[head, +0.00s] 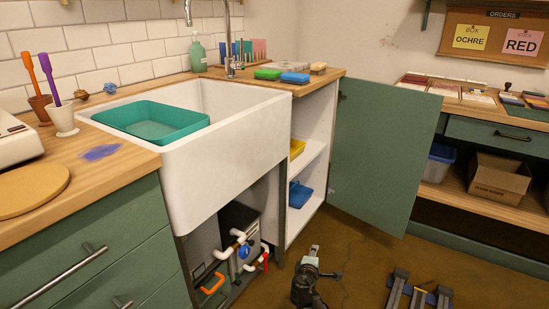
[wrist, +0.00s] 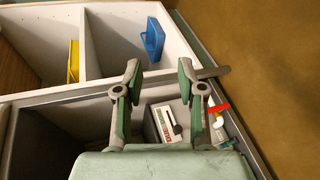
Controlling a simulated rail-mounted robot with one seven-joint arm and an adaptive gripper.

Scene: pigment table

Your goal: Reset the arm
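My gripper (wrist: 159,73) shows in the wrist view with its two fingers spread apart and nothing between them. It is in front of the open cabinet under the sink, pointing towards the shelf compartments. In the head view, part of my arm (head: 308,278) is low over the brown floor at the bottom middle, just right of the under-sink opening. The fingertips cannot be made out clearly there.
The open green cabinet door (head: 384,150) stands out to the right. Shelves hold a yellow item (wrist: 73,62) and a blue item (wrist: 153,40). Pipes with a red valve handle (wrist: 218,107) are close by. The white sink (head: 225,150) holds a teal tray (head: 152,122).

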